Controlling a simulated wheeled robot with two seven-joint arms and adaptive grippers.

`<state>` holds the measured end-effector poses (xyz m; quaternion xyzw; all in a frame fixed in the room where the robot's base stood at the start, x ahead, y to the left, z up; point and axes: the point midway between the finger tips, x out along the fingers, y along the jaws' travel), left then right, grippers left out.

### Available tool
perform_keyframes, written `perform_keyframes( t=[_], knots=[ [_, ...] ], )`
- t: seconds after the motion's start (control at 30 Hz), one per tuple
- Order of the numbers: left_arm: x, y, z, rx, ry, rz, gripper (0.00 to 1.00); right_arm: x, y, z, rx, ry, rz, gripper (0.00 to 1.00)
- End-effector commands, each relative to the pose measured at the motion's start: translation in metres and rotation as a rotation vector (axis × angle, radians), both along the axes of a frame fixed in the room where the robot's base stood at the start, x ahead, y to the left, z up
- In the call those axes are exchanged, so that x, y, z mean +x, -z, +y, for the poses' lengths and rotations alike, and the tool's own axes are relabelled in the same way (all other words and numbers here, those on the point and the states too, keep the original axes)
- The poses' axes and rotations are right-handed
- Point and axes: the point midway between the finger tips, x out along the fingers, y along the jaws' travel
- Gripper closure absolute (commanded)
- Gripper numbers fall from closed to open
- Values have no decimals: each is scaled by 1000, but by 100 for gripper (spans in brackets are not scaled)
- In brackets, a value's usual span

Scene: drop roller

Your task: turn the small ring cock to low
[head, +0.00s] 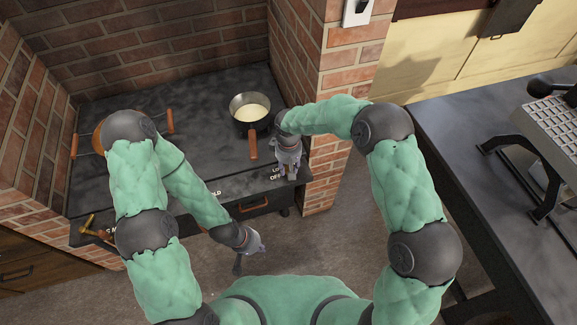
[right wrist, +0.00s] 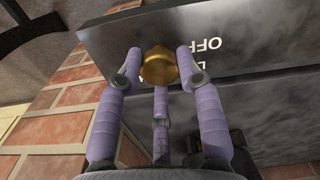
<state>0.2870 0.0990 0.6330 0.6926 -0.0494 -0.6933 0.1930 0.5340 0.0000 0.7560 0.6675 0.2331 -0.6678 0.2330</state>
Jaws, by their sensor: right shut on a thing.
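The small ring cock shows in the right wrist view as a rounded brass knob (right wrist: 159,66) on the stove's dark front edge, beside partly hidden white lettering with "OFF" readable. My right gripper (head: 288,174) is at the stove's front right corner. Its purple fingers (right wrist: 158,62) are closed around the knob from several sides. In the head view the gripper hides the knob, with parts of "LOW" and "OFF" beside it. The knob's exact setting cannot be told. My left gripper (head: 255,245) hangs empty in front of the stove; its finger opening is unclear.
A pot (head: 250,110) with pale contents and a wooden handle stands on the stove top (head: 200,95), close to my right forearm. A brass lever (head: 88,226) is at the stove's front left. A brick pillar (head: 345,95) stands right of the stove. A dark counter (head: 450,135) is farther right.

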Motion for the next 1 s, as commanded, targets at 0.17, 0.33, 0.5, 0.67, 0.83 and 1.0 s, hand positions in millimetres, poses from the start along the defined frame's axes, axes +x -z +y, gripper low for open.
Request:
perform_keyframes(
  t=[0.17,0.33,0.5,0.67,0.83,1.0],
  knots=[
    [0,1,0,0,0,0,100,0,0,0,0,40,0,96],
    [0,1,0,0,0,0,100,0,0,0,0,53,0,96],
    [0,1,0,0,0,0,100,0,0,0,0,53,0,96],
    [0,1,0,0,0,0,100,0,0,0,0,53,0,58],
    [0,1,0,0,0,0,100,0,0,0,0,52,0,40],
    [0,1,0,0,0,0,100,0,0,0,0,52,0,40]
  ],
)
